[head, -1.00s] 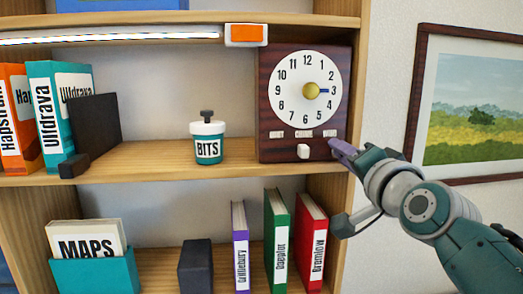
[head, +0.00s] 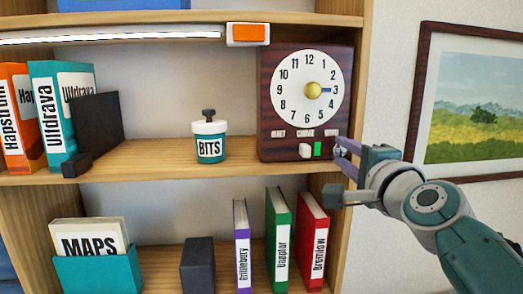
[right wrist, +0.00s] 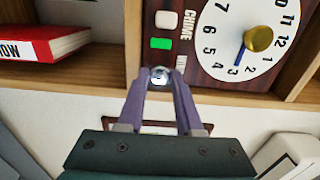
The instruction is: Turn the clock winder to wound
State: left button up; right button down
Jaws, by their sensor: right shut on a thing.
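The clock (head: 268,100) is a dark wood box on the upper shelf, with a white dial (head: 295,95) and a yellow hub (head: 313,90). Labels run below the dial; CHIME and part of another word read in the right wrist view. A white block (head: 305,151) and a green patch (head: 318,149) sit below them. My right gripper (head: 343,150) is at the clock's lower right, its purple fingers shut on a small silver knob (right wrist: 159,76), seemingly the winder. The fingers partly hide the knob, and I cannot read its setting. My left gripper is out of view.
A BITS jar (head: 209,142) stands left of the clock. Books (head: 312,240) stand on the lower shelf under my right gripper. A framed picture (head: 478,105) hangs on the wall at right. An orange-fronted fixture (head: 248,34) is above the clock.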

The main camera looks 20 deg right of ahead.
dwell(0.4)
jog(key=c, duration=0.6)
grip_release()
jog(key=shift+s+a+p, duration=0.15)
jog(key=shift+s+p, duration=0.2)
jog(key=shift+s, duration=0.2)
jog(key=p+v, duration=0.2)
jog(key=v, duration=0.7)
jog(key=shift+w, duration=0.1)
